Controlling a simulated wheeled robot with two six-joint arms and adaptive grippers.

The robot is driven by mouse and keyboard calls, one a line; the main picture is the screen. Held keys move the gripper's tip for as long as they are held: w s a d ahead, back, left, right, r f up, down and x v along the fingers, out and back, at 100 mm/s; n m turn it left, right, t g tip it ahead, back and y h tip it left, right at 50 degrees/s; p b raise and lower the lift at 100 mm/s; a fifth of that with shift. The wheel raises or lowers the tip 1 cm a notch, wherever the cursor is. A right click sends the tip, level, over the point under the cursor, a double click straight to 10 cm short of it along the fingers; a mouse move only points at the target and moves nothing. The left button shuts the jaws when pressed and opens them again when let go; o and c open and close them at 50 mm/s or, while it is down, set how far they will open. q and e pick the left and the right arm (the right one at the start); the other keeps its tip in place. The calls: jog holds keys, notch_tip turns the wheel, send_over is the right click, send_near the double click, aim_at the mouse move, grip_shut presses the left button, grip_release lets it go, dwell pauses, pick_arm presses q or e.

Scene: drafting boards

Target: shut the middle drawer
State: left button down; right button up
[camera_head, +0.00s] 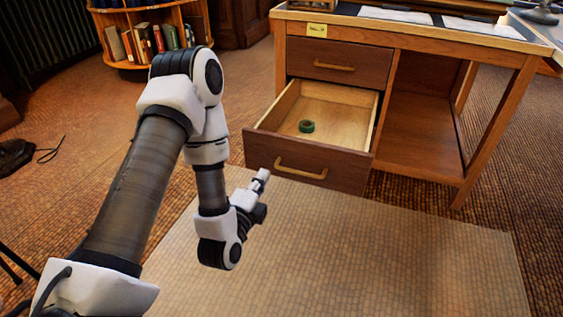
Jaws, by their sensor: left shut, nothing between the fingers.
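The wooden desk (471,41) stands at the upper right. A drawer (313,167) below the top one is pulled far out, its dark front with a wooden bar handle (300,168) facing me. A green ring-shaped roll (306,126) lies on its floor. The top drawer (340,62) is shut. Whether another drawer sits below the open one is hidden. My left gripper (263,177) is shut and empty, at the left of the open drawer's front in the picture; I cannot tell whether it touches. My right gripper is not in view.
A light mat (400,255) covers the floor before the desk and is clear. A round bookshelf (150,60) stands at the back left. The desk has an open bay (425,125) right of the drawers. A dark object with a cord (15,155) lies on the floor at left.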

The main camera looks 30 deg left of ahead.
aim_at(285, 140)
pick_arm(q)
jog(key=b+x, duration=0.4)
jog(key=x, duration=0.8)
jog(key=shift+w, duration=0.25)
jog(key=shift+w+a+r, duration=0.1)
jog(key=shift+w+r, duration=0.05)
jog(key=shift+w, duration=0.3)
